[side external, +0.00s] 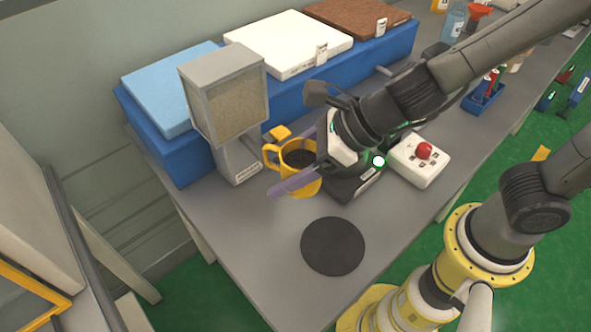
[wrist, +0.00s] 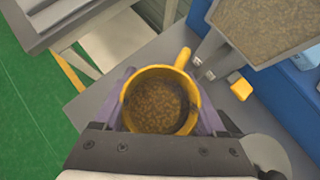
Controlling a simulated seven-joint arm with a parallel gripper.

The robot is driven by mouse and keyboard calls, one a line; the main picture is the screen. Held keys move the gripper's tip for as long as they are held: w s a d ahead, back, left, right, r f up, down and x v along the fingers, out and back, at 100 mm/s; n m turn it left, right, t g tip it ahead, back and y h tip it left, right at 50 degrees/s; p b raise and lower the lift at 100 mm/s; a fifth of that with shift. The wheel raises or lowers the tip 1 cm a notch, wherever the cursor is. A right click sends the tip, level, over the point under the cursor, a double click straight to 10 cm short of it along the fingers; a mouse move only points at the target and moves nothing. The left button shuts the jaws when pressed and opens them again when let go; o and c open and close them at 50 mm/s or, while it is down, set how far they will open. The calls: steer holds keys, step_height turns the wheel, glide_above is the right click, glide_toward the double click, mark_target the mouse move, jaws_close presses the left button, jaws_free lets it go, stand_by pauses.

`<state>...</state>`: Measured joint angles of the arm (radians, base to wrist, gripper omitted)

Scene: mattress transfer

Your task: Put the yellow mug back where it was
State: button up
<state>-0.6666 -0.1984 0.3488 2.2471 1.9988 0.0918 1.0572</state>
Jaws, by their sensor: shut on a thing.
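The yellow mug (side external: 309,187) is between the two purple fingers of my gripper (side external: 291,162), which is shut on it from the right. The mug is upright, with its handle on the left side, and brown grains show inside it. In the wrist view the mug (wrist: 128,112) sits between the fingers (wrist: 162,80), its handle pointing up and right. I cannot tell whether its base touches the table. A dark round mat (side external: 333,246) lies bare on the table, in front of the mug.
A grey dispenser with a grain-filled window (side external: 228,100) stands behind the mug, with a yellow block (side external: 280,132) near it. A black device with a green light (side external: 355,186) and a red-button box (side external: 416,160) are to the right. A blue platform (side external: 290,92) holds foam slabs.

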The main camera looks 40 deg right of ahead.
steer(key=shift+a+r, duration=0.1)
steer(key=shift+s+a+r+n+g+y, duration=0.15)
steer(key=shift+s+a+n+g+y, duration=0.2)
steer(key=shift+n, duration=0.2)
steer(key=shift+s+a+r+n+g+y, duration=0.1)
steer(key=shift+s+a+n+g+y, duration=0.1)
steer(key=shift+a+n+g, duration=0.25)
steer(key=s+f+n+g+y, duration=0.2)
steer(key=s+f+n+g, duration=0.1)
steer(key=s+n+g, duration=0.4)
steer(key=s+d+f+n+g+h, duration=0.1)
steer(key=s+d+f+n, duration=0.15)
steer(key=d, duration=0.45)
steer(key=s+d+f+n+g+h, duration=0.1)
steer(key=s+d+f+n, duration=0.15)
steer(key=d, duration=0.55)
steer(key=shift+t+y, duration=0.4)
steer(key=shift+y, duration=0.05)
steer(key=shift+w+d+f, duration=0.15)
steer(key=shift+d+f, duration=0.05)
steer(key=shift+f, duration=1)
steer(key=shift+w+d+f, duration=0.2)
steer(key=shift+d+f, duration=0.05)
steer(key=shift+f, duration=1)
steer(key=shift+w+d+f, duration=0.15)
steer(key=shift+d+f, duration=0.05)
steer(key=shift+f, duration=1)
steer(key=shift+m, duration=0.3)
